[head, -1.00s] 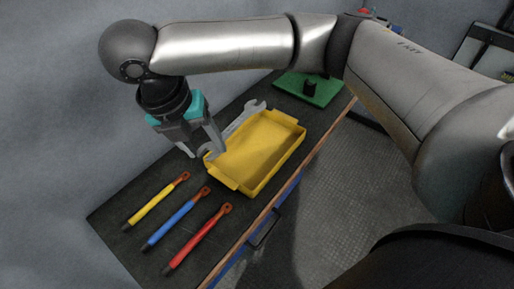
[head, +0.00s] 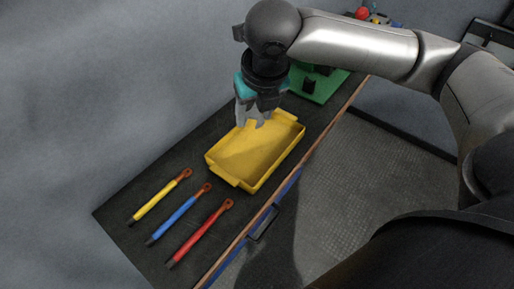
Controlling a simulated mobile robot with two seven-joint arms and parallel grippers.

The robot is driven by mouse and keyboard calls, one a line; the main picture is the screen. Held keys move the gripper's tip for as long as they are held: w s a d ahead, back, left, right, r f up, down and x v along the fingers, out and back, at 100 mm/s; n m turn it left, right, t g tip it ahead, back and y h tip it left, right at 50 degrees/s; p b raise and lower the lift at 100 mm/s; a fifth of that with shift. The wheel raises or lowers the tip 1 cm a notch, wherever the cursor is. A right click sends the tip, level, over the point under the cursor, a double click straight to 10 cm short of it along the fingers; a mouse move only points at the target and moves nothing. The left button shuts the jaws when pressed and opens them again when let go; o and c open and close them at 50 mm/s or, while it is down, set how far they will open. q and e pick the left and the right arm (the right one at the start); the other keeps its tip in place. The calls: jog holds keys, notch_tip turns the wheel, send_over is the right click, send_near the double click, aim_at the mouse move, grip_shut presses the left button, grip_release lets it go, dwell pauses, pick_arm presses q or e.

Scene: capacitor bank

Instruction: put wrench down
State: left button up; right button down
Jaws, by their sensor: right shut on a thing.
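My right gripper (head: 252,116) is over the far end of the yellow tray (head: 211,166), pointing down. It is shut on the grey wrench, which is mostly hidden by the fingers and hard to tell apart from them. A grey tip below the fingers may be part of the wrench; I cannot tell whether it touches the tray. The tray floor in view is empty. My left gripper is not in view.
Yellow (head: 158,199), blue (head: 178,215) and red (head: 199,235) handled tools lie on the dark bench top (head: 120,215) nearer than the tray. A green board (head: 322,87) with dark parts stands beyond it. A wall runs along the left.

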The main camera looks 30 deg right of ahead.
aim_at(255, 173)
notch_tip(255, 173, down, 20)
jog(key=b, duration=0.3)
jog(key=shift+b, duration=0.35)
jog(key=shift+c, duration=1)
grip_release()
jog(key=shift+d, duration=0.1)
jog(key=p+v, duration=0.2)
jog(key=v, duration=1)
jog(key=shift+p, duration=0.3)
